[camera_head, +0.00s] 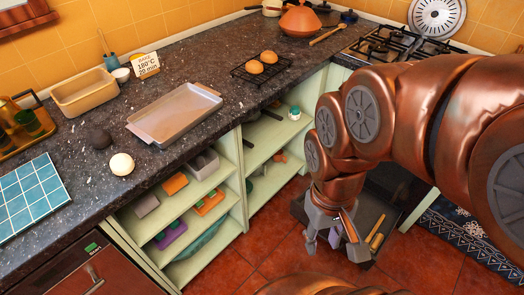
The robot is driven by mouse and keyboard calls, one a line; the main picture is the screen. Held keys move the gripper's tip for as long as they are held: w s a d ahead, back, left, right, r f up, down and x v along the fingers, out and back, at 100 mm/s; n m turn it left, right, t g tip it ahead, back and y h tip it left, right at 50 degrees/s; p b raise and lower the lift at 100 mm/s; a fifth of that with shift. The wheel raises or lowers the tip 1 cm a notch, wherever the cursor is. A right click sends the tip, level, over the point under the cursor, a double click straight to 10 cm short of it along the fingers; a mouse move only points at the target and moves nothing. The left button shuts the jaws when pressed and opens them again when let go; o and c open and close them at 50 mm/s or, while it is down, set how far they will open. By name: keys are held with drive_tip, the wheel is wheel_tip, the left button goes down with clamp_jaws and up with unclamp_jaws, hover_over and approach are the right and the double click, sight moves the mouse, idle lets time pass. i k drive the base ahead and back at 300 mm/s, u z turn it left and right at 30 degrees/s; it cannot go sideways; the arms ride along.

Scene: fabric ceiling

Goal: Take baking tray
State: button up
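The baking tray (176,116) is a shallow grey metal rectangle with a raised rim. It lies flat on the dark stone counter, left of the middle of the view, and looks empty. My gripper (334,246) hangs low at the right, fingers pointing down, in front of the cabinets and below counter height. It is well apart from the tray. Its fingers are spread, and I see nothing held between them.
A rack with buns (258,67) stands behind right. Open shelves (178,206) hold several items below. The stove (396,45) is back right.

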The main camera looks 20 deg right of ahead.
sight(162, 122)
drive_tip(key=z, duration=1.3)
drive_tip(key=i, duration=0.7)
drive_tip(key=u, duration=3.65)
